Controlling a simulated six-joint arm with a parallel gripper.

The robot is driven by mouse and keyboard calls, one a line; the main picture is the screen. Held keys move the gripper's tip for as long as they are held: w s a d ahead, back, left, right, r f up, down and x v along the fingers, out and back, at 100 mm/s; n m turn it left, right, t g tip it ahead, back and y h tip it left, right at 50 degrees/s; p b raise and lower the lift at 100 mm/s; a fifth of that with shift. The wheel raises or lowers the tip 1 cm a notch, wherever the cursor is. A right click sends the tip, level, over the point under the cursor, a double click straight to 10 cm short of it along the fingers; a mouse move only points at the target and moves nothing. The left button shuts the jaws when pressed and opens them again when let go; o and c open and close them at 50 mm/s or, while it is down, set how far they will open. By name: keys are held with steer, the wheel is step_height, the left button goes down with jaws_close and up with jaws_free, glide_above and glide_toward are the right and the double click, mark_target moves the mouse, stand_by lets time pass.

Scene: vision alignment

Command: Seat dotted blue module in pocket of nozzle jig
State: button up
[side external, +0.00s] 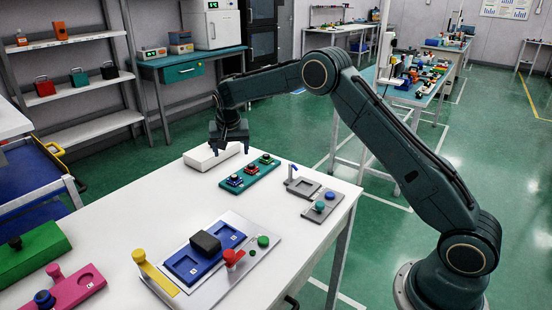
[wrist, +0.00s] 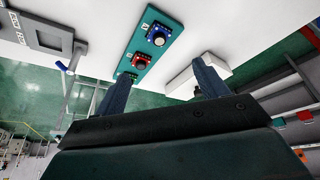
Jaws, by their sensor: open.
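A blue module with light dots (side external: 235,180) sits at the near end of a teal tray (side external: 252,174), beside a red module and a green module; it also shows in the wrist view (wrist: 157,36). A grey jig (side external: 312,196) with a square pocket stands right of the tray; its pocket appears at the upper left of the wrist view (wrist: 38,36). I cannot tell for sure whether this is the nozzle jig. My gripper (side external: 232,145) is open and empty, pointing down above the table's far edge, beyond the tray; its two fingers show in the wrist view (wrist: 163,88).
A white block (side external: 212,156) lies left of the tray, close under my gripper. A silver plate (side external: 222,284) with a blue pocketed fixture (side external: 187,268), black block, yellow bar and red knob is nearer. Green (side external: 30,254) and pink (side external: 78,290) blocks lie at front left.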

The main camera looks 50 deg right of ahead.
steer(key=shift+f, duration=0.1)
glide_above(234, 176)
steer(key=s+a, duration=0.2)
steer(key=shift+w+d+f, duration=0.1)
steer(key=shift+f, duration=1.85)
steer(key=shift+w+d+f, duration=0.1)
steer(key=shift+f, duration=1.85)
steer(key=shift+x, duration=2.55)
steer(key=shift+s+a, duration=0.15)
steer(key=c, duration=1)
